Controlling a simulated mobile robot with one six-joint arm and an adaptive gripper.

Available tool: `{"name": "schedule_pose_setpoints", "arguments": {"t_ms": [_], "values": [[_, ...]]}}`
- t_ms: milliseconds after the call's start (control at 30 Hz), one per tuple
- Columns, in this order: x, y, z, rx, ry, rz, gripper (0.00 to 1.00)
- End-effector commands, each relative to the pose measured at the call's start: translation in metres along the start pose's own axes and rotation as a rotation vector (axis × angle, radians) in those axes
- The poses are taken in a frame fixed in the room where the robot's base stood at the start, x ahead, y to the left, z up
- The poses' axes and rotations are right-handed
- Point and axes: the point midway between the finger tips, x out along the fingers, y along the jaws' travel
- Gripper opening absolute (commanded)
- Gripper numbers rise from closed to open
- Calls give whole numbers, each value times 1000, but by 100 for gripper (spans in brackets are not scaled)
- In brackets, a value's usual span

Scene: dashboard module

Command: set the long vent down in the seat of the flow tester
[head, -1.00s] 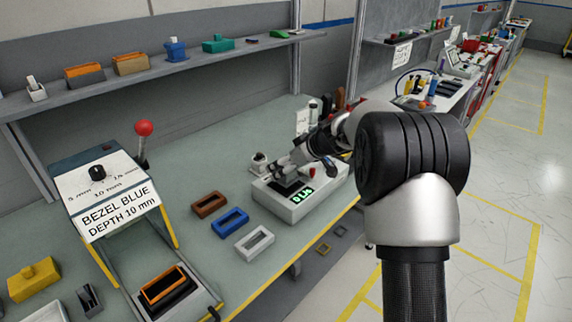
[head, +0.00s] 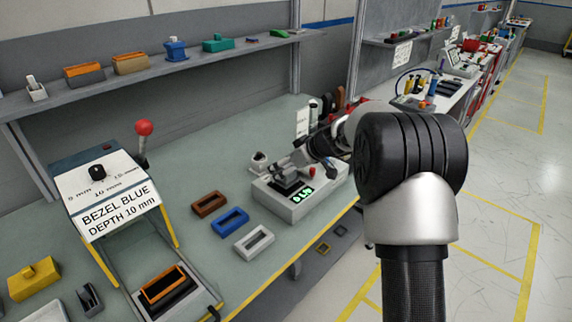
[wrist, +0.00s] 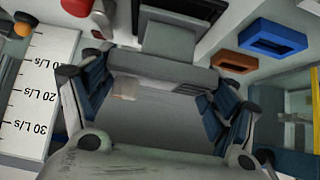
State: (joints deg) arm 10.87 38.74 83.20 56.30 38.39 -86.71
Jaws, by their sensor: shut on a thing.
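The flow tester (head: 318,200) is a pale box on the bench with a lit green display, a red button and a dark seat area on top. My gripper (head: 290,172) is over that top, and it also shows in the wrist view (wrist: 165,85). It is shut on the long vent (wrist: 165,68), a grey piece spanning between the fingertips. The vent appears low over the seat. Whether it touches the seat cannot be told, as the gripper and the vent hide the contact.
A flow scale card (wrist: 35,90) stands close beside the gripper. Brown (head: 209,205), blue (head: 230,222) and white (head: 254,243) frames lie left of the tester. A bezel machine with a red-knobbed lever (head: 143,129) stands further left. A shelf (head: 120,76) runs behind.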

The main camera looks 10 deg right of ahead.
Motion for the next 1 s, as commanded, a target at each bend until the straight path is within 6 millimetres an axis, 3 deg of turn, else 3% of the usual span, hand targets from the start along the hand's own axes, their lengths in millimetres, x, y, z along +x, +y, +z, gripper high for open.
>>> {"name": "schedule_pose_setpoints", "arguments": {"t_ms": [633, 667, 933, 1000], "values": [[11, 0, 12, 1, 0, 1, 52], [11, 0, 11, 1, 1, 1, 82], [11, 0, 11, 0, 0, 1, 100], [11, 0, 11, 0, 0, 1, 100]]}}
